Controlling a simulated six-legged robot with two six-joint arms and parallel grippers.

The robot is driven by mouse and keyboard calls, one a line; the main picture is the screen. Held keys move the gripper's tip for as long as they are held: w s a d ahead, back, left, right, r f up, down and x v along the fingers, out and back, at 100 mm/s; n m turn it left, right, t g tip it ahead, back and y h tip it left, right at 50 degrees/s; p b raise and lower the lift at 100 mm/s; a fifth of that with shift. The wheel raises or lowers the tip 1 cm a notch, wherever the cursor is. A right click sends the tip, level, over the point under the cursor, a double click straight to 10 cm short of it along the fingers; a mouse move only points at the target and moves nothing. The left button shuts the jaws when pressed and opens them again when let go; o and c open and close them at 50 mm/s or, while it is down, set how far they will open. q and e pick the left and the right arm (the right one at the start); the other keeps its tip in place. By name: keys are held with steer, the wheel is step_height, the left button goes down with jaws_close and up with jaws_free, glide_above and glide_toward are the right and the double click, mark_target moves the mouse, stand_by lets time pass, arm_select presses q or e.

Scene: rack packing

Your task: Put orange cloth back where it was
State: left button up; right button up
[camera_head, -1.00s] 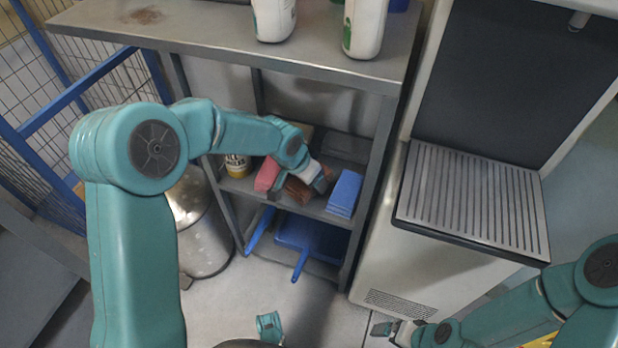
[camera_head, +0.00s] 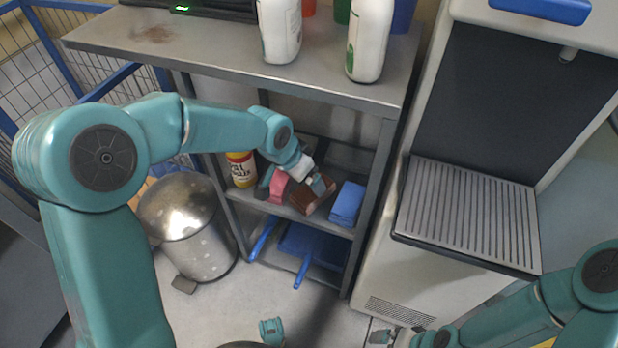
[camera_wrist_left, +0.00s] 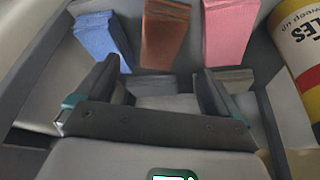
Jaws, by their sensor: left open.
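No plainly orange cloth shows. Folded cloths stand on the middle shelf: a blue one (camera_head: 348,203), a reddish-brown one (camera_head: 310,196) and a pink one (camera_head: 279,187). In the left wrist view they form a row of blue (camera_wrist_left: 103,40), brown (camera_wrist_left: 165,35) and pink (camera_wrist_left: 230,33), with greyish pieces (camera_wrist_left: 165,88) nearer. My left gripper (camera_head: 318,184) is at the shelf by the brown cloth. In the wrist view its fingers (camera_wrist_left: 157,80) are apart with nothing clearly gripped, and the brown cloth lies beyond them. My right gripper (camera_head: 385,337) is low at the bottom; its jaws are unclear.
A yellow-and-red labelled container (camera_head: 241,168) stands left of the cloths. White bottles (camera_head: 281,30) stand on the top shelf (camera_head: 215,45). A blue dustpan (camera_head: 310,247) is on the lowest shelf. A metal bin (camera_head: 185,225) is left; a machine with a grille (camera_head: 468,212) is right.

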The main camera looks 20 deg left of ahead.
arm_select(q)
steer(key=v, duration=0.3)
steer(key=shift+s+r+p, duration=0.1)
steer(key=shift+p, duration=0.2)
stand_by(0.3)
